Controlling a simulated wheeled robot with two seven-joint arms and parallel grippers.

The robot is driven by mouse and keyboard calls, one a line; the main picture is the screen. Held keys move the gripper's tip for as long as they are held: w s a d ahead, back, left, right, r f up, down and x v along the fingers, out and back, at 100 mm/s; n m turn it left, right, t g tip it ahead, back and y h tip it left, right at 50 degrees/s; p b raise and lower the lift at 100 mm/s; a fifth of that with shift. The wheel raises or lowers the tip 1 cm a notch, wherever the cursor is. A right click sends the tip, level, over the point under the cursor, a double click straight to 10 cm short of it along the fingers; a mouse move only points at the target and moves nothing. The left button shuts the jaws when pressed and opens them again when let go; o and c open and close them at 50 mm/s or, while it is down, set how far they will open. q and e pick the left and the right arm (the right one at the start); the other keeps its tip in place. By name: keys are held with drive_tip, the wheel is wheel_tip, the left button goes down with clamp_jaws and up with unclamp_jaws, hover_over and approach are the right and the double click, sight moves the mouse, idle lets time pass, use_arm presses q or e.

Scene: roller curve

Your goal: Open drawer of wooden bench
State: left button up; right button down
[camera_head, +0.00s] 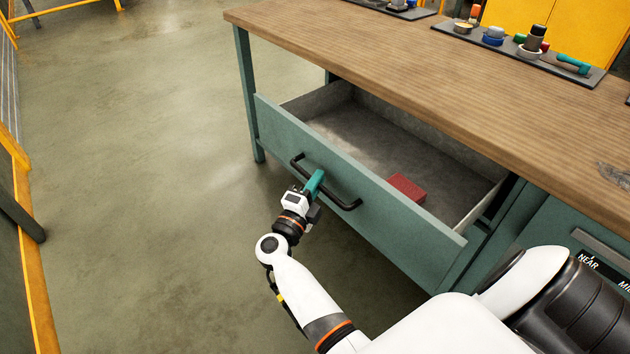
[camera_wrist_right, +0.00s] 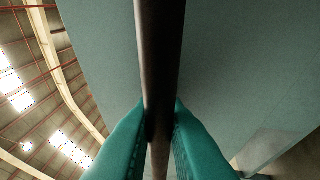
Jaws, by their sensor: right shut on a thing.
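The wooden bench (camera_head: 430,75) has a brown top and a teal frame. Its wide teal drawer (camera_head: 400,232) stands pulled out, with its grey inside showing. A black bar handle (camera_head: 345,205) runs across the drawer front. My right gripper (camera_head: 314,184) is at the left part of this handle. In the right wrist view its teal fingers (camera_wrist_right: 160,140) are shut around the dark handle bar (camera_wrist_right: 160,60), with the teal drawer front (camera_wrist_right: 235,60) behind it. My left gripper is not in view.
A red block (camera_head: 406,188) lies inside the drawer. Dark trays (camera_head: 575,76) with small tools and parts sit along the back of the bench top. The floor (camera_head: 150,190) left of the bench is clear. Yellow rails (camera_head: 35,280) stand at the far left.

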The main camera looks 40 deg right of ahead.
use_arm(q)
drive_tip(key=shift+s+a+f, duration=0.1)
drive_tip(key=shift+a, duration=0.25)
use_arm(e)
drive_tip(key=shift+a, duration=0.35)
drive_tip(key=c, duration=1.5)
unclamp_jaws()
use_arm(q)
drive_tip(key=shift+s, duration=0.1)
use_arm(e)
drive_tip(key=shift+o, duration=0.2)
